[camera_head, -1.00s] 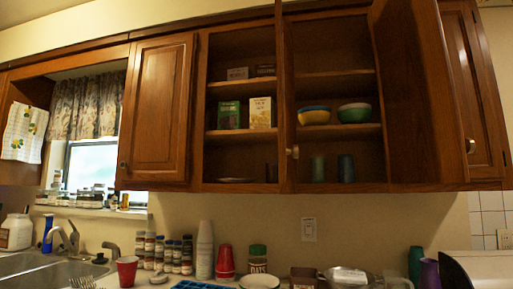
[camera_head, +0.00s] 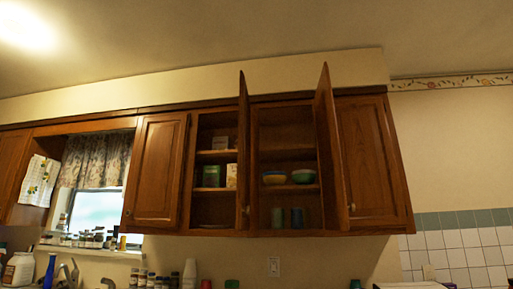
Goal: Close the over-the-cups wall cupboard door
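The wooden wall cupboard has two open doors in its middle. One door (camera_head: 243,150) stands nearly edge-on between the two open sections, with a small knob low on it. The other door (camera_head: 329,150) stands open at the right side of the right section. The left section holds a green box (camera_head: 211,176) and a pale box (camera_head: 231,176). The right section holds two bowls (camera_head: 303,176) and two cups (camera_head: 297,217). A white cup stack (camera_head: 190,270) and red cups (camera_head: 206,284) stand below, partly cut off. Neither of my grippers is in view.
Shut cupboard doors flank the open sections, at left (camera_head: 156,172) and right (camera_head: 371,165). A curtained window (camera_head: 95,212) is at the left, with jars on its sill. A wall outlet (camera_head: 273,267) is below the cupboard. The counter is mostly out of frame.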

